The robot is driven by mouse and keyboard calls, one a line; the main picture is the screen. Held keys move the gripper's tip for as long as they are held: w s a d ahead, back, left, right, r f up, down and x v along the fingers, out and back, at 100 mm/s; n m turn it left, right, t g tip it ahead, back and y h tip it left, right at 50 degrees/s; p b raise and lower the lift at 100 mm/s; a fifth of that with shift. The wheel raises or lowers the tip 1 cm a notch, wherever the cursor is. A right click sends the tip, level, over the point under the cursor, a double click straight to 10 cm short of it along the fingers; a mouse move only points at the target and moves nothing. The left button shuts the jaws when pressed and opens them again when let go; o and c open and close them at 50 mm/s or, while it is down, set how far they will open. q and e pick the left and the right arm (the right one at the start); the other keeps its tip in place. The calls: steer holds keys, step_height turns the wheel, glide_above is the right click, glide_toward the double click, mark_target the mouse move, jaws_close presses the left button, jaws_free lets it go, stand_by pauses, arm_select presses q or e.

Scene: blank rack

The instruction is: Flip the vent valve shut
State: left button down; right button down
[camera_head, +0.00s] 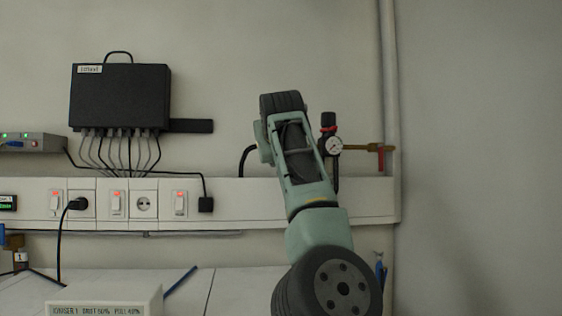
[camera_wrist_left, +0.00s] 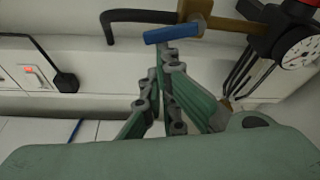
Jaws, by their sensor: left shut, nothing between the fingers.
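The vent valve shows in the left wrist view as a blue lever (camera_wrist_left: 175,31) on a brass fitting (camera_wrist_left: 228,27), between a black hose and the gauge. The lever lies slanted across the view, its right end higher; I cannot tell its exact turn relative to the pipe. My left gripper (camera_wrist_left: 167,52) is shut and empty. Its fingertips are just below the blue lever in that view; I cannot tell whether they touch it. In the head view my arm hides the blue lever and the gripper. My right gripper is in neither view.
A pressure gauge (camera_head: 335,146) with a black-and-red regulator knob (camera_head: 328,123) stands right of my arm. A red handle (camera_head: 381,158) sits on the brass pipe farther right. A black hose (camera_wrist_left: 112,28) bends left of the lever. A white socket rail (camera_head: 245,200) runs below.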

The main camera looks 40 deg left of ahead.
arm_select(q)
steer(key=shift+s+r, duration=0.1)
steer(key=shift+r, duration=0.05)
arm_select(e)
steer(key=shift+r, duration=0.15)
arm_select(q)
steer(key=shift+r+p, duration=0.75)
steer(key=shift+r, duration=0.1)
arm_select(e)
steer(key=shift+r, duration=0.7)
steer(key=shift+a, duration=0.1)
